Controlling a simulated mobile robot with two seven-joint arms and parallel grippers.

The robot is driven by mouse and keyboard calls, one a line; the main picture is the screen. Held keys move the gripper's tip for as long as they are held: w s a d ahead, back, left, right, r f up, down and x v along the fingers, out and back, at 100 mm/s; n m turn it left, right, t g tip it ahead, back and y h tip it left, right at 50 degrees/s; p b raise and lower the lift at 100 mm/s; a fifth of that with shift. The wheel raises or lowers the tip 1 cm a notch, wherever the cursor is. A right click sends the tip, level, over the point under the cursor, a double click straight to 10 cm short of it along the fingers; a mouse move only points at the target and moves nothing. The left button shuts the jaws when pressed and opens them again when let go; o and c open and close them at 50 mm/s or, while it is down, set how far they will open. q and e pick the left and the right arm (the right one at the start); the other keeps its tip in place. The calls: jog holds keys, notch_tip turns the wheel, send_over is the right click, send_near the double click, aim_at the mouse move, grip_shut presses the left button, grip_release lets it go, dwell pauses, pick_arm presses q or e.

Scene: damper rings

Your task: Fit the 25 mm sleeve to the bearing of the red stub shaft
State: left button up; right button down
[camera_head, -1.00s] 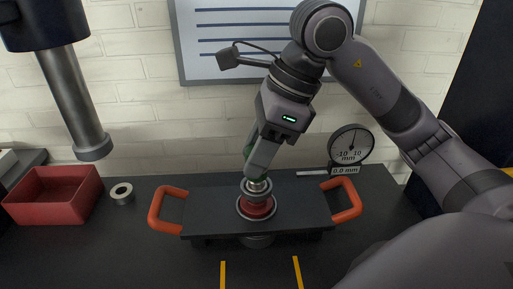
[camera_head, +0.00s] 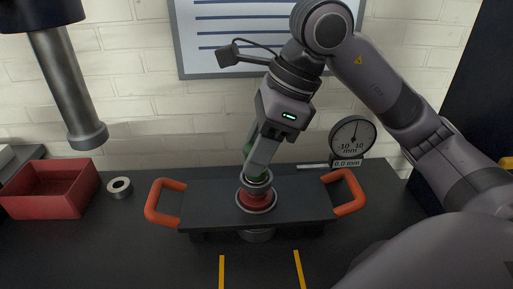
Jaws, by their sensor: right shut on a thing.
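The red stub shaft (camera_head: 257,206) stands on the dark plate with orange handles (camera_head: 215,208), its red base in a grey ring. A grey metal sleeve (camera_head: 257,180) is around the top of the shaft, just above the red part. My right gripper (camera_head: 256,172) comes down from above, tilted, and is shut on the sleeve; the green-tipped fingers partly hide it and the shaft's top. Another grey ring (camera_head: 120,187) lies on the bench at the left. My left gripper is not in view.
A red bin (camera_head: 48,190) stands at the far left. A dial gauge (camera_head: 351,138) reading 0.0 mm stands behind the plate's right handle. A grey column (camera_head: 70,90) hangs at the upper left.

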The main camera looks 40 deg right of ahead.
jog(key=shift+f, duration=0.2)
dwell(0.3)
jog(key=c, duration=0.6)
grip_release()
jog(key=shift+r, duration=0.1)
jog(key=v, duration=0.7)
jog(key=shift+a, duration=0.1)
